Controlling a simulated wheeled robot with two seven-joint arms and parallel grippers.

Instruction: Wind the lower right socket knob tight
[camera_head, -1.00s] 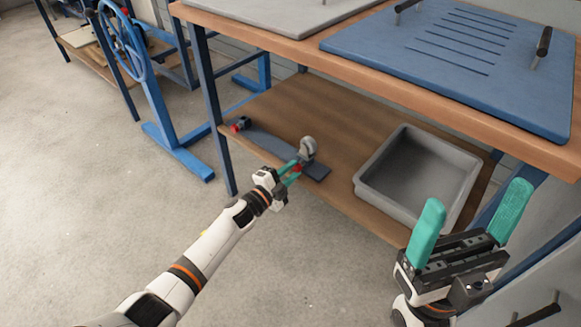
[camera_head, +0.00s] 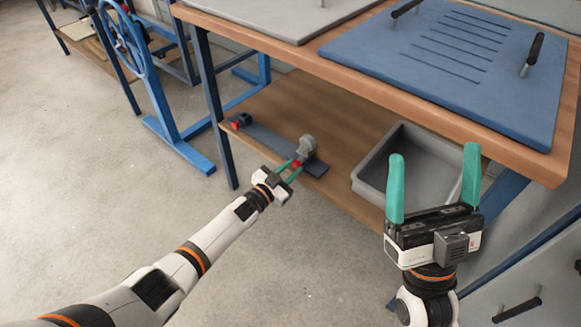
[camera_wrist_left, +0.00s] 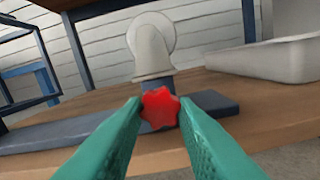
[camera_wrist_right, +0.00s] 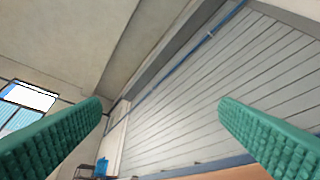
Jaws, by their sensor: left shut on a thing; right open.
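The right red socket knob (camera_wrist_left: 160,107) sits at the foot of a grey, round-headed socket (camera_wrist_left: 152,45) on a dark blue bar on the lower shelf. In the head view this socket (camera_head: 306,146) is at the bar's right end. My left gripper (camera_head: 295,168) is shut on that knob, with a green fingertip on each side of it in the left wrist view. A second red knob (camera_head: 236,126) is at the bar's left end, away from my grippers. My right gripper (camera_head: 435,152) is open and empty, in front of the bench at the right.
A grey open bin (camera_head: 372,190) stands on the lower shelf (camera_head: 262,103), right of the bar. The bench top (camera_head: 330,45) above carries a blue slotted plate (camera_head: 450,50) with black handles. A blue handwheel stand (camera_head: 155,90) is at the left. Bare floor lies in front.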

